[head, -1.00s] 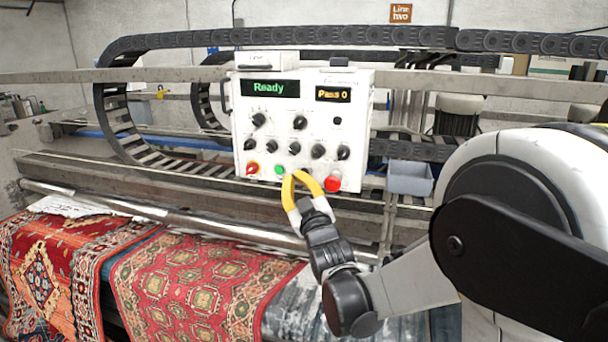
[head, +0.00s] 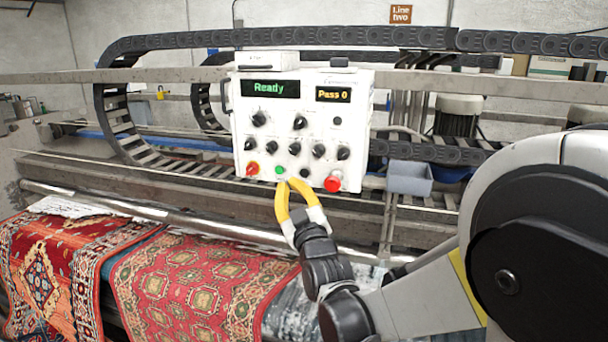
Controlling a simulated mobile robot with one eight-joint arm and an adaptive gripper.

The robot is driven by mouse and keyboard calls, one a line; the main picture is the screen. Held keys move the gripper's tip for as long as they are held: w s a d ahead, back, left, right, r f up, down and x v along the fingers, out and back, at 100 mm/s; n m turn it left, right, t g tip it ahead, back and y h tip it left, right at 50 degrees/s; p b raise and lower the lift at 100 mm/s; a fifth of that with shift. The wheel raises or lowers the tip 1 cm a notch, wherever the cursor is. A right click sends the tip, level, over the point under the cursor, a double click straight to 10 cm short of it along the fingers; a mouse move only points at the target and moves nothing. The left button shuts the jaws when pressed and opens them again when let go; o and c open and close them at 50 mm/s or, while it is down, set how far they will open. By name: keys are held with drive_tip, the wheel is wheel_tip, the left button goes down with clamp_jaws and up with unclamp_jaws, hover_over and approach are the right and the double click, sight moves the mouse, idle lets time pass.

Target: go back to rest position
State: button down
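My gripper (head: 287,184) has yellow fingers and is in front of the lower edge of the white control panel (head: 297,160), just below the green button (head: 280,170). The fingers bow apart in the middle and their tips come together, so it looks shut, with nothing visible between them. A gap to the panel cannot be judged exactly. My arm reaches in from the lower right, bent at the wrist. The panel displays read "Ready" (head: 269,88) and "Pass 0" (head: 333,95).
A red button (head: 333,183) and several black knobs are on the panel near my gripper. A metal roller (head: 140,212) and patterned rugs (head: 195,285) lie below left. A cable chain (head: 290,37) runs overhead.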

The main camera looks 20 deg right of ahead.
drive_tip(key=s+d+f+m+g+b, duration=0.1)
drive_tip(key=s+f+g+b, duration=0.6)
drive_tip(key=s+f, duration=0.8)
drive_tip(key=s+d+f+m+g+b, duration=0.1)
drive_tip(key=s+f+m+g+b, duration=0.3)
drive_tip(key=s+f+b, duration=0.6)
drive_tip(key=s+f+g, duration=0.2)
drive_tip(key=s+f, duration=0.3)
drive_tip(key=f, duration=0.3)
drive_tip(key=shift+g, duration=0.4)
drive_tip(key=shift+w, duration=0.1)
